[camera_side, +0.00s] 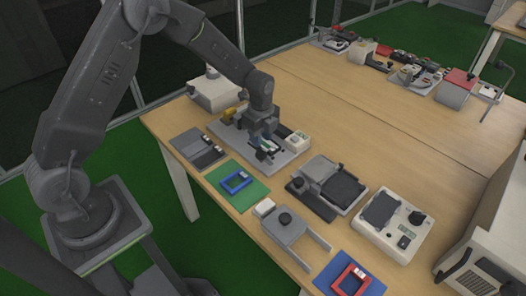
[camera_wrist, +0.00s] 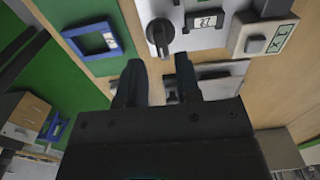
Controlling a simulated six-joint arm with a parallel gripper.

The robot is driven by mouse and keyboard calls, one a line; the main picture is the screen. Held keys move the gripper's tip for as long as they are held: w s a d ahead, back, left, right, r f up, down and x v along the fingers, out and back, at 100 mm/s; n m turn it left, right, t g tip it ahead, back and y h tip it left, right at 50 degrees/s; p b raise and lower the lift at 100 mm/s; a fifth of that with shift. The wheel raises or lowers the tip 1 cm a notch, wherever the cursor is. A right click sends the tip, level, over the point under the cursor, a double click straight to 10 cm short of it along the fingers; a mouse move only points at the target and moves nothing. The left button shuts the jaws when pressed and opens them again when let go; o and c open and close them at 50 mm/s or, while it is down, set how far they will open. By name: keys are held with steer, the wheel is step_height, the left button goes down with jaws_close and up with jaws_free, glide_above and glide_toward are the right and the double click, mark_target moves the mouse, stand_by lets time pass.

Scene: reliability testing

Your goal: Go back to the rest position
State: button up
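My gripper (camera_side: 264,153) is low over a grey test fixture (camera_side: 287,157) near the left end of the wooden table in the side view. In the wrist view my gripper (camera_wrist: 160,72) shows two dark fingers apart, with a gap between them and nothing seen held. The fixture with a black knob (camera_wrist: 159,34) and a small label lies just beyond the fingertips. Whether the fingers touch the fixture cannot be told.
A blue frame (camera_side: 236,183) lies on a green mat (camera_side: 257,190), and a red frame (camera_side: 351,279) on a blue mat (camera_side: 374,287). Other devices, including a white box (camera_side: 215,91), stand around the fixture. The table's middle (camera_side: 350,125) is clear.

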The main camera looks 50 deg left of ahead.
steer(key=s+d+r+n+t, duration=0.1)
steer(key=s+r+n, duration=0.3)
steer(key=r, duration=0.5)
steer(key=s+d+r+n+t, duration=0.15)
steer(key=s+r+n, duration=0.3)
steer(key=r, duration=0.45)
steer(key=s+r+n+t, duration=0.1)
steer(key=s+r+n, duration=0.2)
steer(key=s, duration=0.6)
steer(key=s+r+n+t, duration=0.2)
steer(key=s+r+n, duration=0.2)
steer(key=s+n, duration=0.2)
steer(key=s, duration=0.2)
steer(key=shift+s+d+r, duration=0.15)
steer(key=shift+s+d, duration=0.25)
steer(key=shift+n, duration=0.25)
